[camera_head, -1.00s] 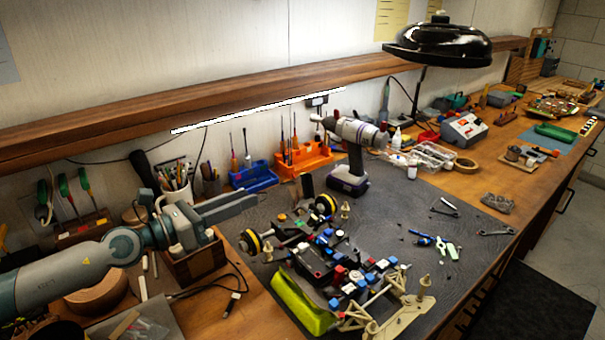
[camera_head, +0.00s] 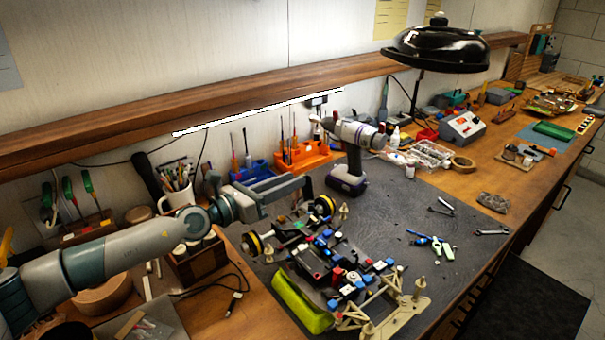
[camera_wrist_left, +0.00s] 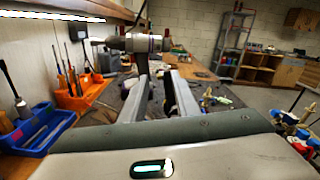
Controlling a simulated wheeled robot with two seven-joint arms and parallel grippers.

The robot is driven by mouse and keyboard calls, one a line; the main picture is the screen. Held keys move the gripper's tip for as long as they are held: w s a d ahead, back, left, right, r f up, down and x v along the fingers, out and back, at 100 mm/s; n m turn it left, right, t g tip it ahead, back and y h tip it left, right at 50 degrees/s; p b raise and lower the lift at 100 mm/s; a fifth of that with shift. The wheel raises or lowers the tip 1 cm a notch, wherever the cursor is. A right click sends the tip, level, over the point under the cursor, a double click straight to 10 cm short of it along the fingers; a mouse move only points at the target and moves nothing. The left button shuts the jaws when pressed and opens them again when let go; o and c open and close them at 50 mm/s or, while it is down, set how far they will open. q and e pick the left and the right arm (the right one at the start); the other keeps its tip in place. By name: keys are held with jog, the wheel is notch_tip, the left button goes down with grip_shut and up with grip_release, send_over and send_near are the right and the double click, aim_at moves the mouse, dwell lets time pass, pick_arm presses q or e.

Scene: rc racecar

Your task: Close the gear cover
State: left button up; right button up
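The RC car (camera_head: 340,268) lies on the dark mat, with a black chassis, yellow-rimmed wheels and red, blue and white parts. A yellow-green body piece (camera_head: 300,302) lies at its near left side. I cannot make out the gear cover or its state among the small dark parts. My left gripper (camera_head: 303,190) is above the mat behind the car's wheels, apart from the car. In the left wrist view, its two fingers (camera_wrist_left: 158,78) are spread with nothing between them. Part of the car (camera_wrist_left: 302,142) shows there at the right edge. My right gripper is not in view.
A power drill (camera_head: 352,160) stands just beyond the left gripper. Blue (camera_head: 252,175) and orange (camera_head: 303,158) tool holders stand along the wall. A black lamp (camera_head: 437,48) hangs over the bench. The mat right of the car has small tools (camera_head: 430,243) and free room.

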aim_at(304, 188)
pick_arm(q)
jog(key=shift+x, duration=2.25)
jog(key=shift+c, duration=0.3)
grip_shut()
